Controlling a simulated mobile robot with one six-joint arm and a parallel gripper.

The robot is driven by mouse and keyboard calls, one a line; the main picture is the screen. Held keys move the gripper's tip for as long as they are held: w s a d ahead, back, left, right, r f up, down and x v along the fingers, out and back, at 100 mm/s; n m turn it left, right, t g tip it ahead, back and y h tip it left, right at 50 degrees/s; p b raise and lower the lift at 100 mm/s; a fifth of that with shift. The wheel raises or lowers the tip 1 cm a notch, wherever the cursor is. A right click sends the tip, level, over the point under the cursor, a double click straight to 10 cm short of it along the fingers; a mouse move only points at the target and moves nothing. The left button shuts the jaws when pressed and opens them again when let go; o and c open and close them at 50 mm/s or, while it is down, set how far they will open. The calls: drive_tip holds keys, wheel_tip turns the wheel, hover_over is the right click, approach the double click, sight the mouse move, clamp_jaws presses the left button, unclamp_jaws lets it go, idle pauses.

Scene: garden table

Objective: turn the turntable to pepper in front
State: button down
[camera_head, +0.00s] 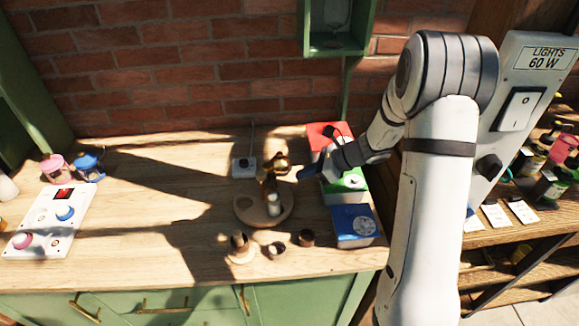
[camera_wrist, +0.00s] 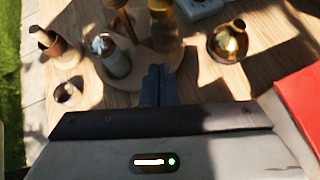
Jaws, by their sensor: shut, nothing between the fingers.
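The wooden turntable (camera_head: 243,210) stands mid-table, also in the wrist view (camera_wrist: 139,75). A pale shaker with a shiny cap (camera_head: 273,205) stands on its near part; it shows in the wrist view (camera_wrist: 117,63) too. An amber container (camera_wrist: 167,32) and a wooden post (camera_wrist: 122,24) are also on the turntable. I cannot tell which container holds pepper. My gripper (camera_head: 304,173) is shut and empty at the turntable's right side. In the wrist view its fingertips (camera_wrist: 157,70) overlap the disc's edge; contact is unclear.
Red (camera_head: 322,133), green (camera_head: 352,180) and blue (camera_head: 354,222) boxes line the right side. A brass vessel (camera_wrist: 229,42) and socket box (camera_head: 244,167) are near the turntable.

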drive_tip(key=d+h+p, duration=0.1)
drive_tip(key=d+h, duration=0.1)
drive_tip(key=p, duration=0.2)
approach(280, 189)
drive_tip(key=shift+m+t, duration=0.3)
drive_tip(key=x, duration=0.5)
drive_tip(key=shift+s+a+f, duration=0.2)
drive_tip(key=shift+a+f, duration=0.05)
drive_tip(key=shift+f, duration=0.15)
drive_tip(key=shift+a, duration=0.1)
